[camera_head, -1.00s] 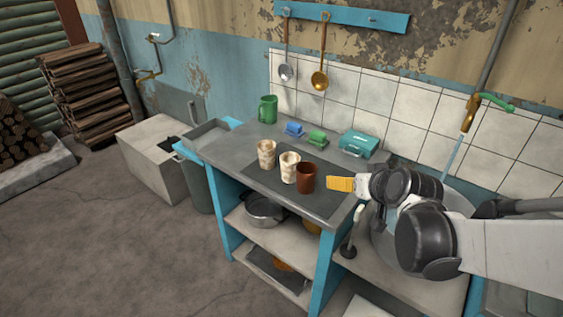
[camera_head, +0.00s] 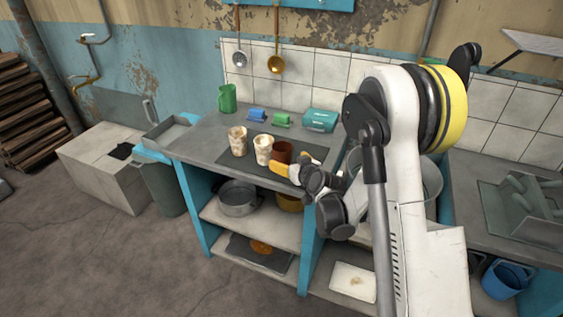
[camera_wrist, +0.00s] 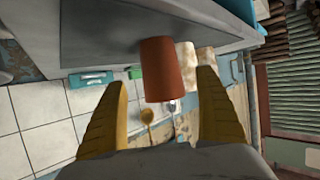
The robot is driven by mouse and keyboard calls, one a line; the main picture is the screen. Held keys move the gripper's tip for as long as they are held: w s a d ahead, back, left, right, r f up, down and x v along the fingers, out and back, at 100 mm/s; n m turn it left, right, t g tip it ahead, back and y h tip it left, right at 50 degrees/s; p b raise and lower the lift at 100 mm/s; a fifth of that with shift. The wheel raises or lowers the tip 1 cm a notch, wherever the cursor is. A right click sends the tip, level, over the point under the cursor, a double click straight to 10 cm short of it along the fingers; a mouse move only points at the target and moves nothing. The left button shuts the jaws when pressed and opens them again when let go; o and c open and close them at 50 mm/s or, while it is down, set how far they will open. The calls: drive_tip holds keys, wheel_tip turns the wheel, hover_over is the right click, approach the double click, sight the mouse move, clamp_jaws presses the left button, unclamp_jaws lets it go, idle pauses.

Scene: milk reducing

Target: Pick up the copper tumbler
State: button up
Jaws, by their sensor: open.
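The copper tumbler (camera_head: 281,152) is reddish brown and stands on a dark mat (camera_head: 222,153) on the counter, at the right end of a row with two mottled cream cups (camera_head: 263,149). In the wrist view the tumbler (camera_wrist: 160,68) lies between my two yellow fingers, with gaps on both sides. My gripper (camera_wrist: 164,110) is open and empty. In the head view my gripper (camera_head: 281,168) is at the tumbler's front right, and a yellow finger hides part of its lower side.
A green mug (camera_head: 227,98), a blue item (camera_head: 257,115), a green item (camera_head: 282,119) and a teal box (camera_head: 320,121) stand along the back of the counter. The tiled wall is behind. A basin is to the right, partly behind my arm.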

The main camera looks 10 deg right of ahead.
sight(282, 150)
drive_tip(key=b+x, duration=0.1)
drive_tip(key=x, duration=0.1)
drive_tip(key=b+x, duration=0.1)
drive_tip(key=x, duration=0.2)
drive_tip(key=shift+w+a+r, duration=0.1)
drive_tip(key=shift+w+r, duration=0.1)
drive_tip(key=shift+c, duration=0.3)
drive_tip(key=shift+r, duration=0.1)
drive_tip(key=c, duration=1.4)
